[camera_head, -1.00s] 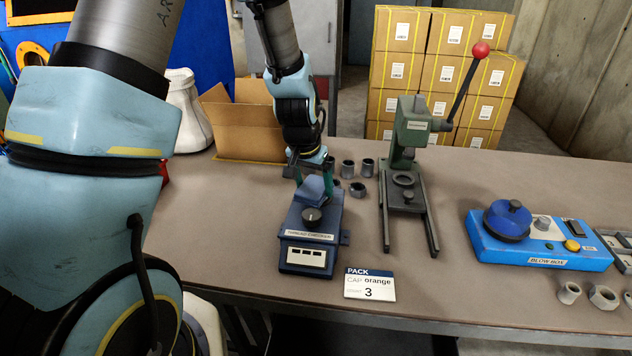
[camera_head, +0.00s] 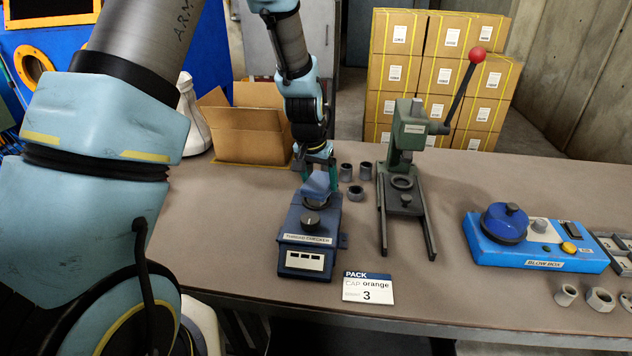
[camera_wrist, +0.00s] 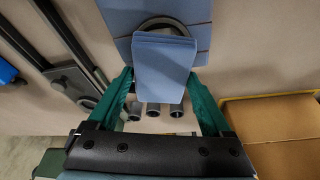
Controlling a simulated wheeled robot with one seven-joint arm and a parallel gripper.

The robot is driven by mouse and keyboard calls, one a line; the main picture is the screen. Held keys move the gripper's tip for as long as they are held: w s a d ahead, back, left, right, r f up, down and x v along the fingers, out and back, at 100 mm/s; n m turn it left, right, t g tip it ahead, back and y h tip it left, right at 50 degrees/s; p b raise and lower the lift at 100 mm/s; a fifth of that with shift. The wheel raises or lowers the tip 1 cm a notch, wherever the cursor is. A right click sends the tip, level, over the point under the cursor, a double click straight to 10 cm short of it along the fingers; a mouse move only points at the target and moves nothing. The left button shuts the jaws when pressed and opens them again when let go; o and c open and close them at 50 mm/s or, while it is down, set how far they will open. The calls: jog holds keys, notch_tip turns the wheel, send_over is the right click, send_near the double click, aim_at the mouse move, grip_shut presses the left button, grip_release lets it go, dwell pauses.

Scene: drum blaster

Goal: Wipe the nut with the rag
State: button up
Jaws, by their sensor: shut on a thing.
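A blue rag (camera_wrist: 162,67) is pinched between the green fingers of my gripper (camera_head: 319,172); it also shows in the head view (camera_head: 316,186). The rag hangs over the back of the dark blue thread checker (camera_head: 308,240). In the wrist view the rag covers part of a dark round ring (camera_wrist: 168,23) on the checker; I cannot tell whether this is a nut or part of the device. I cannot tell whether the rag touches it.
A green lever press (camera_head: 405,150) stands to the right, and a blue blow box (camera_head: 535,245) is farther right with loose nuts (camera_head: 600,299) in front. An open cardboard box (camera_head: 250,135) is behind left. A pack card (camera_head: 368,288) lies near the table's front edge.

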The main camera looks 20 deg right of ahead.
aim_at(312, 190)
dwell(0.4)
jog(key=shift+s+a+b, duration=0.3)
jog(key=shift+s+a, duration=1.2)
jog(key=shift+w+d, duration=0.1)
jog(key=shift+w+d+p, duration=0.3)
jog(key=shift+w+d, duration=1.15)
jog(key=shift+w, duration=0.05)
jog(key=shift+s+a, duration=0.1)
jog(key=shift+s+a+b, duration=0.3)
jog(key=shift+s+a, duration=1.15)
jog(key=shift+s, duration=0.05)
jog(key=shift+w+d, duration=0.1)
jog(key=shift+w+d+p, duration=0.3)
jog(key=shift+w+d, duration=1.15)
jog(key=shift+w, duration=0.05)
